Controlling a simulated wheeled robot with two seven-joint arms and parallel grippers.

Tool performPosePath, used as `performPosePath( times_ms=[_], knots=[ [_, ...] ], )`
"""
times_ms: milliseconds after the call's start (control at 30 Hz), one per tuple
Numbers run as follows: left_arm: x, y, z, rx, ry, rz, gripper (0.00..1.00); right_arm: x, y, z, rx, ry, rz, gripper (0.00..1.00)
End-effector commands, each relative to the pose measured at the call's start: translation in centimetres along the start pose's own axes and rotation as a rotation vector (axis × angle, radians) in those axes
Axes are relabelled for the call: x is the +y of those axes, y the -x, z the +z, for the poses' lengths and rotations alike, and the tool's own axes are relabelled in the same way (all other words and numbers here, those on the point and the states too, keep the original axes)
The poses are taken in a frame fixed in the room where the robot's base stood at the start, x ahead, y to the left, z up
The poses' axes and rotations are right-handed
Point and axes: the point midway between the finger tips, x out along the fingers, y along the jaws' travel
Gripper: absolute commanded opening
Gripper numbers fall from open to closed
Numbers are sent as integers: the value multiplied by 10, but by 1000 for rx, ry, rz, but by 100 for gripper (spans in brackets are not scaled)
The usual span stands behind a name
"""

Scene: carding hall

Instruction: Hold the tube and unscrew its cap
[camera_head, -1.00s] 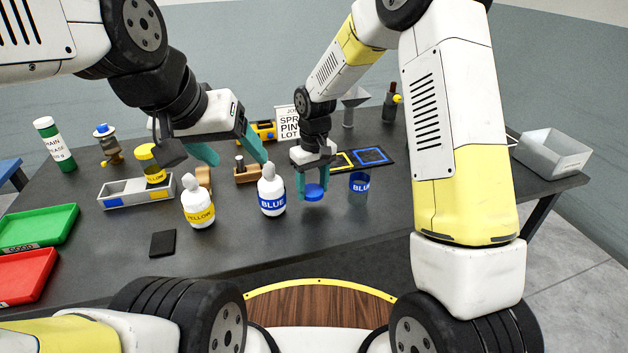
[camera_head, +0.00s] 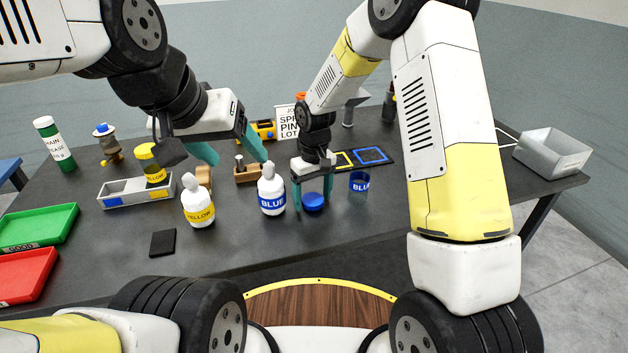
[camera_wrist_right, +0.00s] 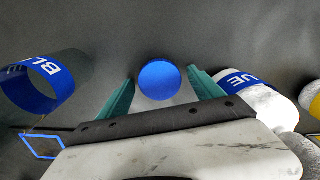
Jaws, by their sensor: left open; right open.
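The tube (camera_head: 358,186), clear with a blue BLUE label, stands on the dark table right of my right gripper, uncapped; it also shows at the left of the right wrist view (camera_wrist_right: 40,92). A round blue cap (camera_head: 313,201) lies on the table; in the right wrist view the cap (camera_wrist_right: 160,80) sits between the fingers with a gap to each. My right gripper (camera_head: 312,204) is open around the cap, pointing down. My left gripper (camera_head: 240,158) is open and empty above the table, behind the white bottles and apart from the tube.
A white BLUE bottle (camera_head: 271,192) stands close left of the right gripper, with a YELLOW bottle (camera_head: 198,203) further left. A grey tray (camera_head: 120,198) holds a yellow-capped jar (camera_head: 151,166). Green (camera_head: 38,229) and red (camera_head: 28,275) trays lie at left. The table's front right is clear.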

Motion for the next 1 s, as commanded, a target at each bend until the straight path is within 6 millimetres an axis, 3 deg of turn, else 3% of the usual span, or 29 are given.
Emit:
performPosePath(
  times_ms=[167,500,767,867,1000],
  knots=[
    [0,0,0,0,0,0,69,0,20,-1,5,-1,0,76],
    [0,0,0,0,0,0,69,0,91,-1,5,-1,0,76],
    [0,0,0,0,0,0,69,0,121,0,3,-1,1,76],
    [0,0,0,0,0,0,69,4,136,8,23,-18,3,76],
    [0,0,0,0,0,0,69,17,178,40,96,-82,13,76]
  ],
)
